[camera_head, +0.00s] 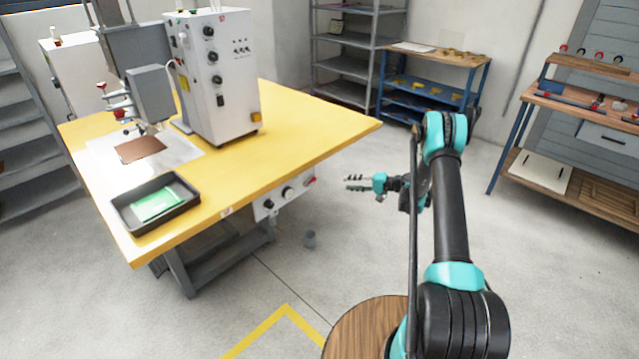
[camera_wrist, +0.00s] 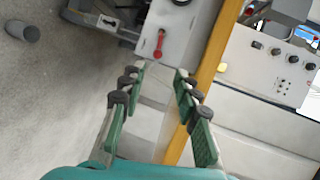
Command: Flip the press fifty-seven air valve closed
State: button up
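The press air valve shows as a small red lever (camera_head: 311,181) at the right end of a light grey control panel (camera_head: 279,206) under the front edge of the yellow table. In the wrist view the red lever (camera_wrist: 159,44) lies ahead of the fingertips, roughly along the line of the table edge. My gripper (camera_head: 349,183) is to the right of the lever in the head view and points at it, with a gap between. In the wrist view my gripper (camera_wrist: 158,80) has its green-padded fingers apart with nothing between them. No part of the lever is hidden in the wrist view.
The yellow table (camera_head: 315,138) overhangs the panel. On it stand a white press cabinet (camera_head: 225,85) and a black tray (camera_head: 125,216) with a green item. A small grey cylinder (camera_head: 310,240) is on the floor. Shelves and a workbench (camera_head: 590,113) are behind; the floor between is clear.

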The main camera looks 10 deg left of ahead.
aim_at(311, 182)
jog(key=x, duration=1.7)
jog(key=shift+a, duration=0.2)
jog(key=shift+c, duration=0.2)
grip_shut()
